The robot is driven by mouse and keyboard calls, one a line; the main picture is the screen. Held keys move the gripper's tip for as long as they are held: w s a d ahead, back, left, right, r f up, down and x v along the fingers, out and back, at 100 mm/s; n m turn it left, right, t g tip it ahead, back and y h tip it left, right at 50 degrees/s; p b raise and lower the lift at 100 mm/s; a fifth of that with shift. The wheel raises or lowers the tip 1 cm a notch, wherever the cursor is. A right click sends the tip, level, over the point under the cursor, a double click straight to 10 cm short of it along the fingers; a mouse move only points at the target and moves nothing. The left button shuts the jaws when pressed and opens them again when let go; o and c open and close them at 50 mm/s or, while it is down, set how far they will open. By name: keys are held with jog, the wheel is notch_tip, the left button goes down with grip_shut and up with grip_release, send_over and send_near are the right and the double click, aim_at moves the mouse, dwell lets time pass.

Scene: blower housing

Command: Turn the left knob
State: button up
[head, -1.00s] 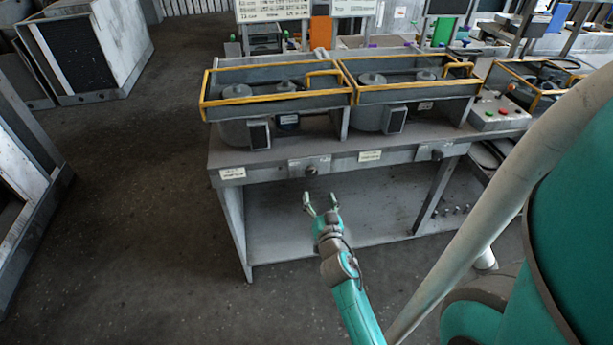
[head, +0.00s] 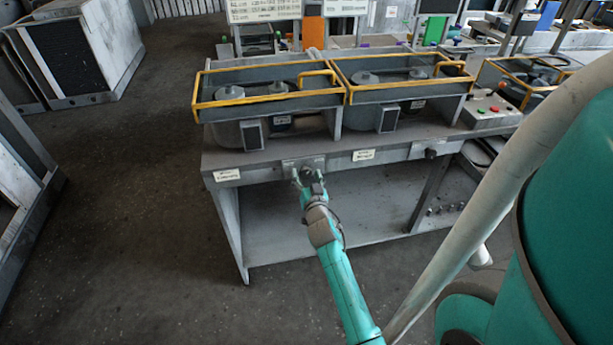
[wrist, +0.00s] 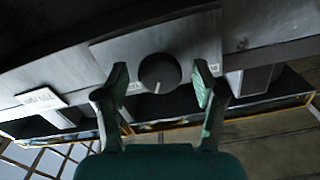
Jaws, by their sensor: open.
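The left knob (head: 306,172) is a dark round knob on a light plate on the front edge of the grey workbench. In the wrist view the knob (wrist: 160,73) shows a pale mark at its lower rim and lies between and just beyond my fingertips. My gripper (head: 309,183) is at the bench front, right at the knob. In the wrist view my gripper (wrist: 160,85) is open, one finger on each side of the knob, with visible gaps. The right knob (head: 431,154) sits further right on the same bench edge.
The workbench (head: 270,172) carries two yellow-railed housings (head: 265,95) with motors. White labels (head: 227,175) are on its front edge. A control box (head: 490,111) with coloured buttons stands at the right. The floor (head: 120,200) to the left is clear.

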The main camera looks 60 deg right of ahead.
jog(key=c, duration=1.1)
jog(key=n, duration=0.5)
jog(key=shift+c, duration=0.2)
jog(key=o, duration=1.1)
jog(key=shift+o, duration=0.2)
jog(key=shift+s+a, duration=0.1)
jog(key=v, duration=1.1)
jog(key=shift+s+a, duration=0.3)
